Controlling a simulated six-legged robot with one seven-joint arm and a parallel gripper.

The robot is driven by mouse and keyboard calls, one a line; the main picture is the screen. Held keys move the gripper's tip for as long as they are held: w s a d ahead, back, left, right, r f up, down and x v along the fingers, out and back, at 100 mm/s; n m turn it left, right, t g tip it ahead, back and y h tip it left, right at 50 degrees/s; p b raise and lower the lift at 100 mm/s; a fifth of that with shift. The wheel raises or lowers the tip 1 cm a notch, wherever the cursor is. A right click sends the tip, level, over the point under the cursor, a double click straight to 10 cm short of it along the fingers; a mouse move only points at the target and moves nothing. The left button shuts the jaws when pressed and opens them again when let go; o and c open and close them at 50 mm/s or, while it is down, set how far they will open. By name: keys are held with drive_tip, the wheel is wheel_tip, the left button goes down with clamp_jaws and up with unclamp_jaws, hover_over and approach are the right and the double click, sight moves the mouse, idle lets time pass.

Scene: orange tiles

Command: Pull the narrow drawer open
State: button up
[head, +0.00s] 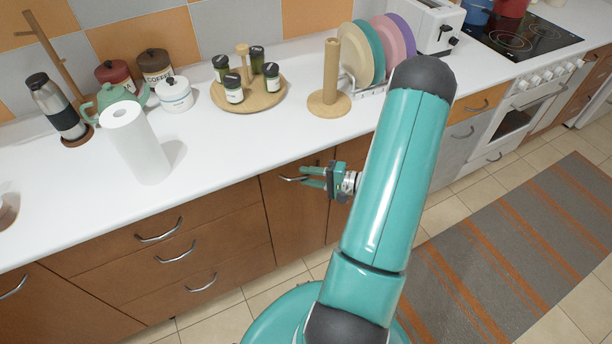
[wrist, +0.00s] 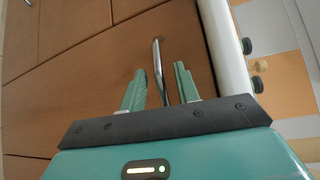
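The narrow drawer is likely the tall, narrow brown front (head: 292,226) just right of the wide drawers in the head view. It looks shut, flush with its neighbours. Its curved metal handle (head: 290,180) is near the top, partly hidden by my gripper (head: 308,177). In the wrist view the handle (wrist: 158,62) shows between the two teal fingers of my gripper (wrist: 160,72), on the brown front (wrist: 70,100). The fingers are open, with a gap on each side of the handle. I see no clear contact.
A stack of wide drawers (head: 180,250) with metal handles lies to the left. The white countertop (head: 220,150) is just above the gripper and holds a paper roll (head: 135,145) and a wooden holder (head: 330,85). Tiled floor (head: 250,315) is clear in front.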

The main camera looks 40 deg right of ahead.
drive_tip(key=shift+w+a+f, duration=0.1)
drive_tip(key=shift+w+a, duration=0.25)
drive_tip(key=shift+w, duration=0.2)
drive_tip(key=shift+c, duration=0.2)
clamp_jaws()
drive_tip(key=shift+s, duration=0.15)
